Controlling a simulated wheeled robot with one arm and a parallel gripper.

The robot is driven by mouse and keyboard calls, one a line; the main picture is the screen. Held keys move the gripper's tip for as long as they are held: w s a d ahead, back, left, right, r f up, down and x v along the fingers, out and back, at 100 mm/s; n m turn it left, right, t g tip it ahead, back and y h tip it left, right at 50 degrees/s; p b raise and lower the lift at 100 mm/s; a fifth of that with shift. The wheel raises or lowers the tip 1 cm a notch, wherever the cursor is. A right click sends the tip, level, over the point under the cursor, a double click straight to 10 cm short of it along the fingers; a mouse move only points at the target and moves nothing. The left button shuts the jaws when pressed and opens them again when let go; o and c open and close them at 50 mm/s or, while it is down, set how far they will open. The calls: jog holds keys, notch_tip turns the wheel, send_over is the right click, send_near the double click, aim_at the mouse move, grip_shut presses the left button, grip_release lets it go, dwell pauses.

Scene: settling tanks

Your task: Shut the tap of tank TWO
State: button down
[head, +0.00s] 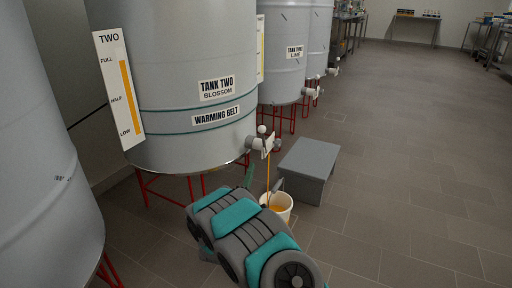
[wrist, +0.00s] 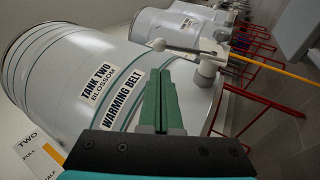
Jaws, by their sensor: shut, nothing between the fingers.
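Tank TWO (head: 180,60) is a large pale grey drum with labels; it also shows in the wrist view (wrist: 150,45). Its tap (head: 256,143) sits low on the front right side, and a thin amber stream (head: 268,175) runs from it into a white bucket (head: 283,215). In the wrist view, the tap's lever (wrist: 185,49) has a white ball at one end, and the amber stream (wrist: 270,68) leaves at the other side. My gripper (wrist: 163,75) is shut and empty, its green fingers apart from the lever. In the head view my gripper (head: 249,174) is below and left of the tap, partly hidden by my arm.
A grey step or box (head: 309,168) stands right of the bucket. Red stand legs (head: 160,190) hold up the tank. More tanks (head: 290,50) stand behind in a row, and another tank (head: 40,150) is near on the left. The tiled floor to the right is clear.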

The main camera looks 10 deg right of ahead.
aim_at(263, 132)
jog(key=x, duration=1.3)
jog(key=shift+w, duration=0.35)
jog(key=shift+d+r, duration=0.15)
jog(key=shift+w+r+g+p, duration=0.2)
jog(key=shift+r+g+p, duration=0.1)
jog(key=shift+r, duration=0.05)
jog(key=shift+w+d+r+m+g+p, duration=0.3)
jog(key=shift+w+d+r+g+p, duration=0.3)
jog(key=shift+p, duration=0.55)
jog(key=shift+w+d+r+g+y+p, duration=0.15)
jog(key=shift+w+d+g+y+p, duration=0.15)
jog(key=shift+g+y+p, duration=0.45)
jog(key=shift+w+p, duration=0.2)
jog(key=shift+p, duration=0.25)
jog(key=shift+f, duration=0.25)
